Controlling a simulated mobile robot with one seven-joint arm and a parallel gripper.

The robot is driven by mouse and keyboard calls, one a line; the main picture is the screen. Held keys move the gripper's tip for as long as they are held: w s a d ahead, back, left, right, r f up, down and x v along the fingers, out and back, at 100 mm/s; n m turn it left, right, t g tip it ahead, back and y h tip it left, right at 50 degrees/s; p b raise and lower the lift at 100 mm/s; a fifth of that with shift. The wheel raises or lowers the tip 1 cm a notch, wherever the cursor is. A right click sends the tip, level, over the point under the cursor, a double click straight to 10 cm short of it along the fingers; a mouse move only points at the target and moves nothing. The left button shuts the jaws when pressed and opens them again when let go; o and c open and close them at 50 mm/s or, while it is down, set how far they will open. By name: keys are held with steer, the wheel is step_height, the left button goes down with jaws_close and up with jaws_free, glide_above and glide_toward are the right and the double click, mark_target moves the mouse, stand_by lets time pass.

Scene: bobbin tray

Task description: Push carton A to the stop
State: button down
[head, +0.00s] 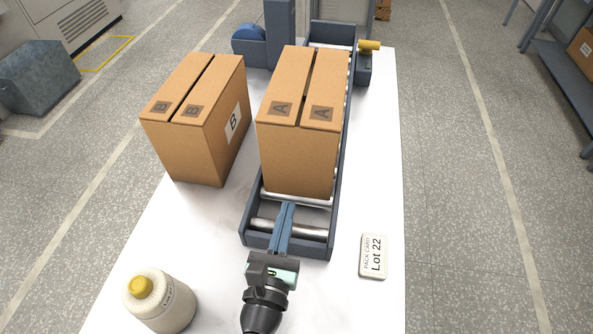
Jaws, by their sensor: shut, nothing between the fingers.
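Carton A (296,155) is a tall brown box with "A" marked on its top flaps. It stands upright on a roller conveyor (249,222) with dark blue side rails. My gripper (288,207) is shut and empty, over the near rollers. Its fingertips are at the low near side of carton A; I cannot tell whether they touch it. A dark blue end plate (332,30) closes the far end of the conveyor, and bare rollers show between it and the carton. It looks like the stop.
Carton B (203,130) stands on the white table (385,160) left of the conveyor. A bottle (165,307) with a yellow cap is at the near left. A "Lot 22" card (373,256) lies right of the conveyor. A blue machine (279,35) stands at the back.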

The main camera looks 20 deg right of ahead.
mark_target(299, 164)
steer(key=p+x, duration=0.1)
steer(key=x, duration=0.8)
steer(key=shift+d, duration=0.1)
